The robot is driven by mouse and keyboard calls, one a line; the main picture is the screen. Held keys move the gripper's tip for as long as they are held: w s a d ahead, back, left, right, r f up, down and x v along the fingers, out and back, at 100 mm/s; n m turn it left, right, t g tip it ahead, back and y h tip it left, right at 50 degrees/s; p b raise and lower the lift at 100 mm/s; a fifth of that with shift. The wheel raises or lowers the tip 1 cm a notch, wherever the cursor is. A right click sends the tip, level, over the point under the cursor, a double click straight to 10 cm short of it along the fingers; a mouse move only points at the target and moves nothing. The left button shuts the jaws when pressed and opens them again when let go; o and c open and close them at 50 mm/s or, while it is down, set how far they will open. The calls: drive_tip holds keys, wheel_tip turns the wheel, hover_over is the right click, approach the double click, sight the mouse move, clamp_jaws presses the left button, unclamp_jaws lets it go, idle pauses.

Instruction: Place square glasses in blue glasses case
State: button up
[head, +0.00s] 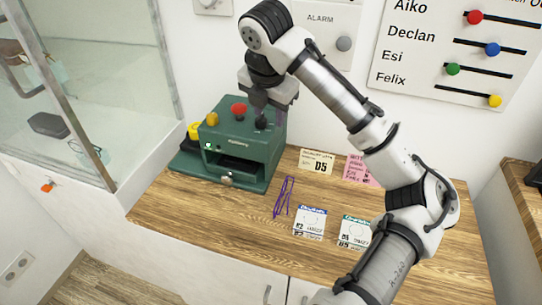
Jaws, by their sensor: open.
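A thin purple wire outline (284,198), possibly a pair of glasses, lies on the wooden counter; I cannot tell if its lenses are square. I see no clearly blue glasses case. A dark grey case-like object (48,125) is inside the glass cabinet at the left. Below it, thin-framed glasses (88,151) appear behind the glass; their shape is unclear. My gripper (269,110) points down over the right part of the green machine (262,160), close to a black knob (261,122). It is open; whether it touches the knob is unclear.
The machine has a red button (238,109), a yellow knob (212,119) and an open front slot. Several cards, including a D5 card (316,162) and a pink one (361,169), lie on the counter (190,225). Its front left is clear. A glass cabinet (130,90) stands left.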

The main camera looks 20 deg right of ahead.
drive_tip(key=s+d+f+n+g+y, duration=0.1)
drive_tip(key=s+d+f+n+g, duration=0.2)
drive_tip(key=s+f, duration=0.25)
hover_over(286, 195)
drive_tip(key=f, duration=0.8)
drive_tip(key=shift+w+f, duration=0.35)
drive_tip(key=shift+w, duration=0.05)
drive_tip(key=shift+s+f+p, duration=0.2)
drive_tip(key=shift+f+p, duration=0.2)
drive_tip(key=shift+f, duration=1.15)
drive_tip(key=shift+s+f+p, duration=0.15)
drive_tip(key=shift+f+p, duration=0.2)
drive_tip(key=shift+f, duration=1.15)
drive_tip(key=c, duration=0.8)
